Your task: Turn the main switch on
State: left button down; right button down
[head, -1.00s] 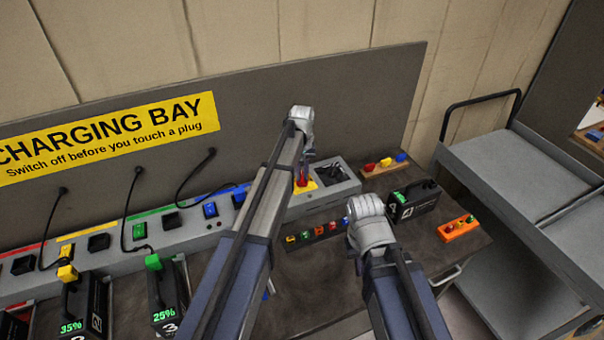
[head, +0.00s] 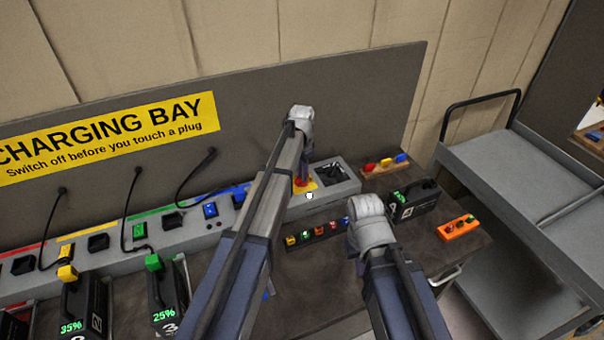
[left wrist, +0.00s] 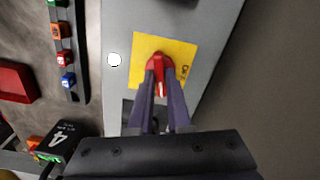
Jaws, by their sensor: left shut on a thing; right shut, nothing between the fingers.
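The main switch is a red handle (left wrist: 160,72) on a yellow plate (left wrist: 140,62), set in the top of the grey charging unit (head: 270,213). My left gripper (left wrist: 160,85) is shut on the red handle, one finger on each side of it. In the head view my left gripper (head: 304,174) reaches down to the handle and partly hides it. A round white lamp (left wrist: 114,59) beside the plate is lit; it also shows in the head view (head: 309,196). My right gripper (head: 370,226) is in front of the unit, away from the switch, its fingertips hidden.
A dark strip of coloured pieces (head: 318,233) lies in front of the unit. A black battery (head: 415,203) and an orange block (head: 458,228) stand to the right. Batteries, sockets and cables fill the left. A grey cart (head: 510,175) stands at the right.

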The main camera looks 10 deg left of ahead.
pick_arm(q)
jog(key=shift+m, duration=1.6)
jog(key=c, duration=0.9)
grip_release()
jog(key=shift+o, duration=0.2)
jog(key=shift+r, duration=0.1)
notch_tip(320, 180, up, 8)
jog(key=p, duration=0.8)
jog(key=shift+f, duration=0.2)
